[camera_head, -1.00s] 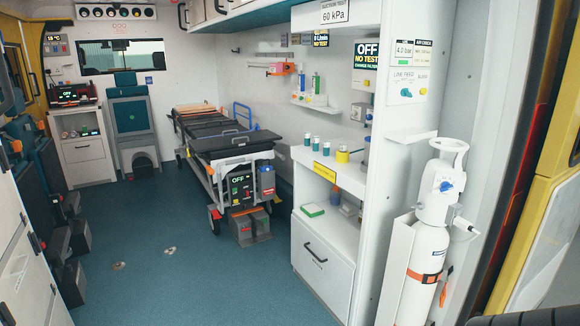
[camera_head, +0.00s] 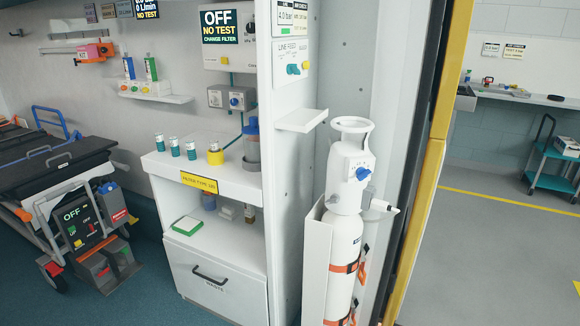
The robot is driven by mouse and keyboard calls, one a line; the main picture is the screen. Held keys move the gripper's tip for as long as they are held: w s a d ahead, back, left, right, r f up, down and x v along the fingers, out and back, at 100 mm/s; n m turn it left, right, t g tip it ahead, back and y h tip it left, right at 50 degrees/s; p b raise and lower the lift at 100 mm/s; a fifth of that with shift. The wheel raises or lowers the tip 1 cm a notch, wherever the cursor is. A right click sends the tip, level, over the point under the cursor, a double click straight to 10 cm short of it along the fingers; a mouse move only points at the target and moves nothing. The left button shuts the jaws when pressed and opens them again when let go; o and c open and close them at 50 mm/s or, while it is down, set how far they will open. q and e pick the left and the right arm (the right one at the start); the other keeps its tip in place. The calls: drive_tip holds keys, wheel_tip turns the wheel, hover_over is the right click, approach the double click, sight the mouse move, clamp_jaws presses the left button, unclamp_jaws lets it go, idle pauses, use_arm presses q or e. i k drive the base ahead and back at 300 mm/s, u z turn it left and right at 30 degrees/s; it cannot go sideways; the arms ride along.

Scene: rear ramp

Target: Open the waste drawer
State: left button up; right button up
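Above the drawer, an open shelf (camera_head: 222,249) holds a green-and-white box (camera_head: 187,225). A white gas cylinder (camera_head: 344,240) with orange straps stands right of the cabinet. A stretcher (camera_head: 72,180) stands at the left. Blue floor (camera_head: 140,300) between stretcher and drawer is clear.

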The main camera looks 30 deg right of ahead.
sight(239, 297)
drive_tip(key=z, duration=0.25)
drive_tip(key=i, duration=0.25)
drive_tip(key=z, duration=0.15)
drive_tip(key=k, duration=0.55)
drive_tip(key=u, duration=0.8)
drive_tip(key=i, duration=0.55)
drive_tip(key=u, duration=0.45)
drive_tip(key=i, duration=1.05)
drive_tip(key=z, duration=1.05)
drive_tip(key=i, duration=0.6)
drive_tip(key=z, duration=0.7)
